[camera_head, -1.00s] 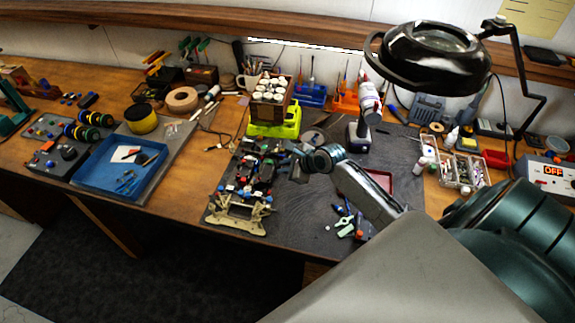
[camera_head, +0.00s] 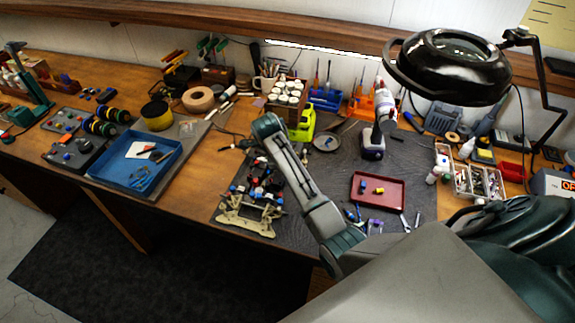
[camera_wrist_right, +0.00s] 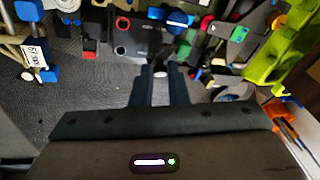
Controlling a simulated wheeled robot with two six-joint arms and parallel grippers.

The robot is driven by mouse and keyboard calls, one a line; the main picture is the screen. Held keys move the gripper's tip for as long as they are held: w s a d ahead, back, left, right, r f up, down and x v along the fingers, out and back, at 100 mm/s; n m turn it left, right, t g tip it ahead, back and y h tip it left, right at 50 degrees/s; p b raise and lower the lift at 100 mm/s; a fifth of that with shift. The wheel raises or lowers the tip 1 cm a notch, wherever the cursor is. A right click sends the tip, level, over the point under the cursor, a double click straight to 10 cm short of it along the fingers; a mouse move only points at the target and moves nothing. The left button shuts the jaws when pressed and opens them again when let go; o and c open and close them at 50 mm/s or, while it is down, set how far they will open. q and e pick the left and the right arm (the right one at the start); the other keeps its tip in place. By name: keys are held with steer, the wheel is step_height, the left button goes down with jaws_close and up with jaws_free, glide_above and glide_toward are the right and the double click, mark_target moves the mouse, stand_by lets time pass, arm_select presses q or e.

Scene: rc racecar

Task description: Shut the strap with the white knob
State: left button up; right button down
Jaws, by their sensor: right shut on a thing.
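The racecar chassis (camera_head: 268,186) stands on its cream stand (camera_head: 247,216) on the dark mat, partly hidden by my right arm in the head view. In the right wrist view, a black box with a red button (camera_wrist_right: 124,38) and a blue round part (camera_wrist_right: 177,20) lie just beyond my fingers. My right gripper (camera_wrist_right: 160,72) is shut on a small whitish piece, seemingly the white knob (camera_wrist_right: 160,71), between its fingertips. The strap itself cannot be made out clearly. In the head view, my right gripper's fingers are hidden. My left gripper is not in view.
A red tray (camera_head: 377,204) with small parts lies right of my forearm. A blue tray (camera_head: 110,178) lies left. A lamp (camera_head: 450,65) hangs at upper right.

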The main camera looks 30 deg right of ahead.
steer(key=shift+w+a+f+n+g+h+b, duration=0.15)
steer(key=shift+w+a+f+g+h+b, duration=0.2)
steer(key=shift+g+h, duration=0.4)
steer(key=shift+w+a+f+n+g+h+b, duration=0.2)
steer(key=shift+w+a+g+h+b, duration=0.15)
steer(key=shift+g+h, duration=0.4)
steer(key=c, duration=1.4)
jaws_free()
steer(key=shift+s+d+r, duration=0.1)
steer(key=shift+d+r, duration=0.05)
